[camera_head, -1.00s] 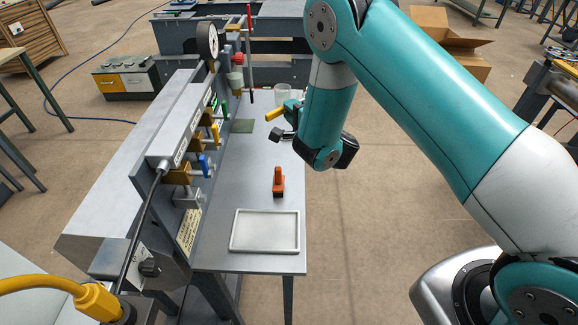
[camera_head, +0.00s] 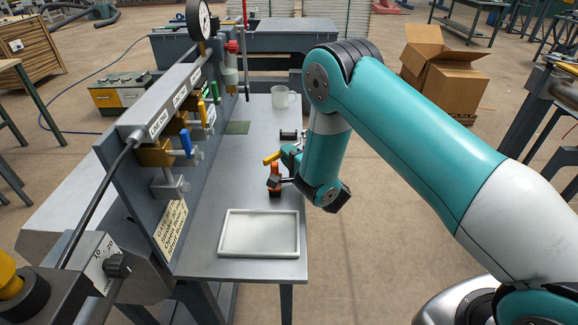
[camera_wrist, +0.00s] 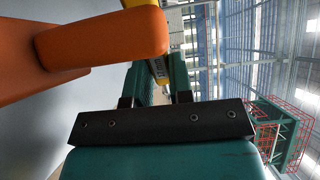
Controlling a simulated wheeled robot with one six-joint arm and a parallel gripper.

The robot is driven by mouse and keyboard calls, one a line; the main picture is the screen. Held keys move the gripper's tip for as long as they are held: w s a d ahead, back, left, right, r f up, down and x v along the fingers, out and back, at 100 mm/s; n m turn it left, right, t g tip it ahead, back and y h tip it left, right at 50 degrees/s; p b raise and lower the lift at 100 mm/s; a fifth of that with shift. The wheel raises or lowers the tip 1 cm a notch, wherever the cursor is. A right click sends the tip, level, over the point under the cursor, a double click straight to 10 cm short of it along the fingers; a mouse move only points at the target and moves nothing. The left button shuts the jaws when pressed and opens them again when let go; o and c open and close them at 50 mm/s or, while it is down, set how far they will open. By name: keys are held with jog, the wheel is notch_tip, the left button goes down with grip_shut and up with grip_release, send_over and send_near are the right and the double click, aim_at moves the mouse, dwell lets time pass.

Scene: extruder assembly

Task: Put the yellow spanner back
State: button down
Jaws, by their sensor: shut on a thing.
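My gripper (camera_head: 287,158) is shut on the yellow spanner (camera_head: 271,157), low over the bench and close to the orange piece (camera_head: 275,183). In the wrist view, part of the yellow spanner (camera_wrist: 159,69) with a printed label shows between the teal fingers of my gripper (camera_wrist: 160,80). The orange piece (camera_wrist: 105,47) is large at upper left there and covers part of the spanner. The orange piece stands on the bench just behind the white-rimmed tray. Whether spanner and orange piece touch, I cannot tell.
The empty tray (camera_head: 228,250) lies at the near end of the grey bench (camera_head: 210,207). A small dark fitting (camera_head: 289,134) and a pale mug (camera_head: 283,97) stand farther back. The extruder panel with blue-handled valve (camera_head: 186,143) and gauge (camera_head: 198,18) borders the left.

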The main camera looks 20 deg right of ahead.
jog(key=shift+f, duration=1.35)
